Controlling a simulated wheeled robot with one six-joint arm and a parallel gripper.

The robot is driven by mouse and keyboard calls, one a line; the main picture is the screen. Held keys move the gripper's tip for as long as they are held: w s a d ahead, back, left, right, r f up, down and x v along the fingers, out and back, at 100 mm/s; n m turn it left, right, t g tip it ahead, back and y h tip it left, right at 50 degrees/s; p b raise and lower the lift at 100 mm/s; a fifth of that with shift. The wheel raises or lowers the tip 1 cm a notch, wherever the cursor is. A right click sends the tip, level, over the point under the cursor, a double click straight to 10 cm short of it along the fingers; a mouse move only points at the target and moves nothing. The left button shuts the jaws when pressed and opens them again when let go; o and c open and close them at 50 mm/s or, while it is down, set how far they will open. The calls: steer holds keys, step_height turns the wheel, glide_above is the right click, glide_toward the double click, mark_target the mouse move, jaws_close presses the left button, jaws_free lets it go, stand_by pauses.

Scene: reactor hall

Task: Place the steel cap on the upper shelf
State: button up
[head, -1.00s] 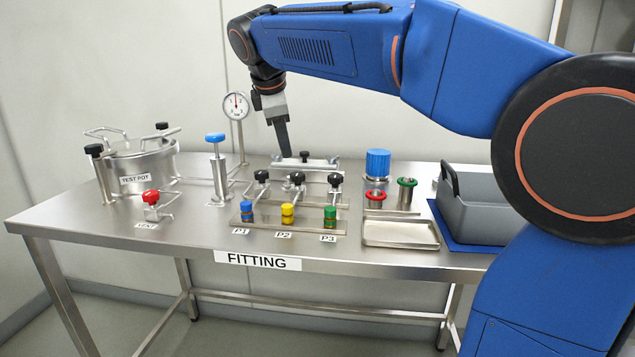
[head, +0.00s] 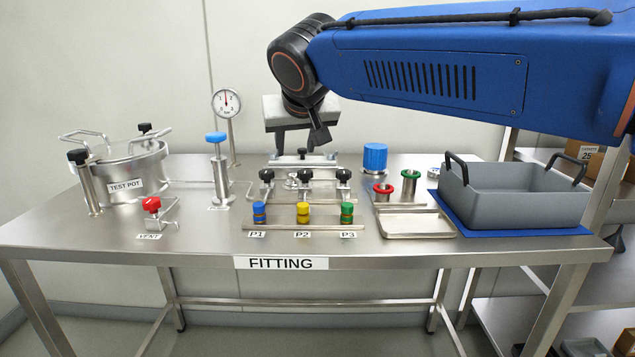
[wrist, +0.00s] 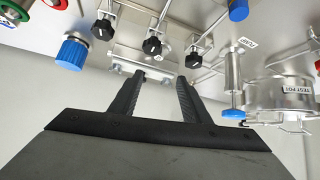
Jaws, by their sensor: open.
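My gripper (head: 300,142) is open and empty above the back of the steel table, its fingers pointing down. In the wrist view its two fingers (wrist: 160,82) stand apart, with a steel bar with black knobs beyond them. I cannot single out the steel cap for certain. A small steel round piece (head: 291,182) sits among the black-knobbed clamps behind P1 and P2, but I cannot tell whether it is the cap. A rack stands to the right of the table; its upper shelf (head: 622,212) is partly hidden by the grey bin and my arm.
The table (head: 190,240) holds a test pot (head: 125,172), a gauge (head: 226,103), a blue-handled pump (head: 217,165), a red vent valve (head: 151,204), coloured fittings (head: 303,212), a blue-capped jar (head: 375,158), a shallow tray (head: 415,222) and a grey bin (head: 515,192). Cardboard boxes (head: 588,155) stand on the rack.

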glide_toward(293, 174)
steer(key=shift+m, duration=0.4)
steer(key=x, duration=0.9)
steer(key=shift+w+f, duration=0.15)
steer(key=shift+f, duration=0.3)
steer(key=c, duration=1)
steer(key=shift+r, duration=0.1)
steer(key=shift+r, duration=0.2)
jaws_close()
step_height(293, 174, up, 10)
steer(key=shift+f, duration=0.25)
